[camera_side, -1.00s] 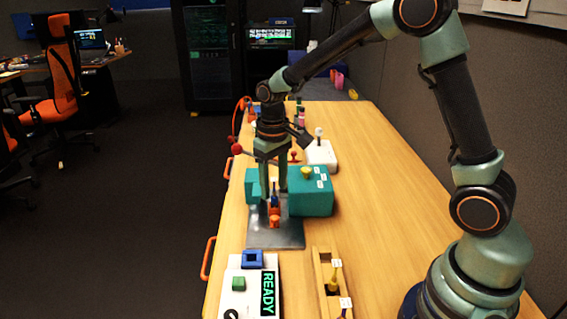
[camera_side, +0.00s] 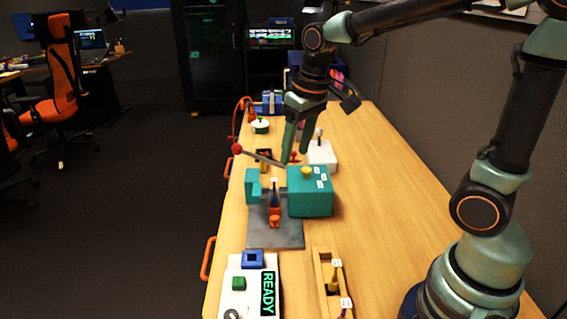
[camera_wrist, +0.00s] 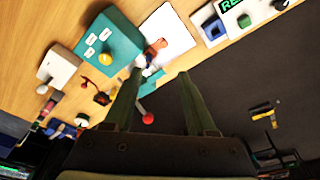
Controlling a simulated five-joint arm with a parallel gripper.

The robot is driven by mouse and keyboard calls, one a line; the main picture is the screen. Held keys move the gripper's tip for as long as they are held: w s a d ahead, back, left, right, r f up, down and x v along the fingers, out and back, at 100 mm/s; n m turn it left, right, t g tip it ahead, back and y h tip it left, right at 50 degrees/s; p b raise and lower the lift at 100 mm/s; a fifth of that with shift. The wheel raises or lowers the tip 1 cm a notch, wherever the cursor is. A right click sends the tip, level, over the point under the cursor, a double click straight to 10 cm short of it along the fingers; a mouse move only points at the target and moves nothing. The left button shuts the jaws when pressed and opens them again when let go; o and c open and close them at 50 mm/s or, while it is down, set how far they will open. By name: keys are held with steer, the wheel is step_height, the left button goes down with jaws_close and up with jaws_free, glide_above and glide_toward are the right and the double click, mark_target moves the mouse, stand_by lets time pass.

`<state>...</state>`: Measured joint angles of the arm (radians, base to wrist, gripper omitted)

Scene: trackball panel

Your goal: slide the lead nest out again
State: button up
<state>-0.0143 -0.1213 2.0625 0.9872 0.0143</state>
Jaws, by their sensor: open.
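A small orange slide piece (camera_side: 274,220) with a dark blue upright part (camera_side: 274,194) sits on a grey metal plate (camera_side: 262,238), between a large teal block (camera_side: 318,200) and a small teal block (camera_side: 252,186). It may be the lead nest; I cannot tell for sure. In the wrist view the orange piece (camera_wrist: 157,46) shows beside the teal block (camera_wrist: 120,45), over the pale plate (camera_wrist: 172,28). My gripper (camera_side: 295,157) is open and empty, above and behind the large block. Its fingers also show in the wrist view (camera_wrist: 160,75).
A lever with a red ball (camera_side: 237,149) reaches left near my gripper. A yellow knob (camera_side: 306,172) tops the large block. A white box with a READY display (camera_side: 268,292) and a wooden holder (camera_side: 321,272) stand in front. The table's right side is clear.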

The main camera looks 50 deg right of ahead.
steer(key=shift+s+r+t, duration=1.25)
steer(key=shift+s+t, duration=0.35)
steer(key=shift+s, duration=2.5)
steer(key=w+r+g, duration=0.1)
steer(key=w+r, duration=0.2)
steer(key=w, duration=0.5)
steer(key=w+r+m, duration=0.1)
steer(key=w+r, duration=0.2)
steer(key=w, duration=0.5)
steer(key=shift+w+d+m+g, duration=0.25)
steer(key=shift+d+m+g, duration=0.05)
steer(key=shift+d+g, duration=0.1)
steer(key=n+g, duration=0.2)
steer(key=g, duration=0.2)
glide_toward(275, 217)
step_height(275, 217, down, 8)
steer(key=shift+s+f, duration=0.1)
steer(key=shift+f, duration=0.15)
